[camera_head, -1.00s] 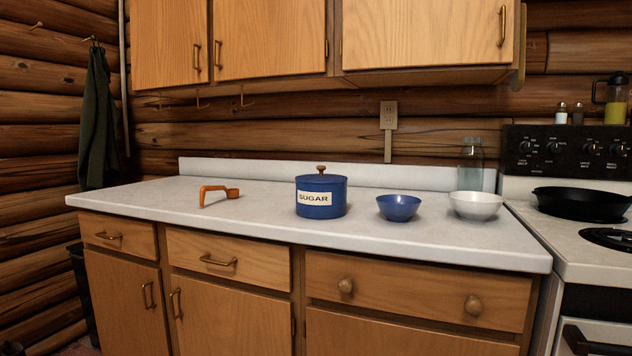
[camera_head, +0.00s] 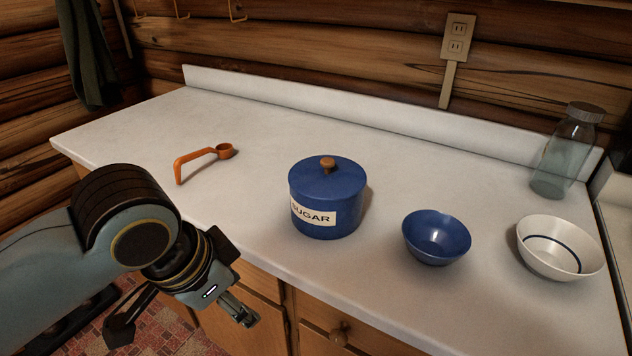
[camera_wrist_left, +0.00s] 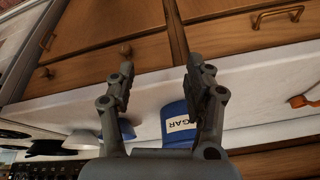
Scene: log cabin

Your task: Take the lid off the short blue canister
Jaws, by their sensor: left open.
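The short blue canister (camera_head: 322,212) stands upright on the white counter, with a SUGAR label on its front. Its blue lid (camera_head: 345,178) is on top, with a small wooden knob (camera_head: 328,162). My left gripper (camera_head: 243,310) is in front of the counter's front edge, to the lower left of the canister and apart from it. In the left wrist view my left gripper (camera_wrist_left: 158,75) is open and empty, and part of the canister (camera_wrist_left: 176,115) shows beyond its fingers. My right gripper is not in view.
An orange scoop (camera_head: 205,158) lies on the counter (camera_head: 255,130) left of the canister. A blue bowl (camera_head: 437,237), a white bowl (camera_head: 560,250) and a glass jar (camera_head: 566,155) stand to its right. Free counter lies behind the canister. Drawers with knobs (camera_head: 338,334) are below.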

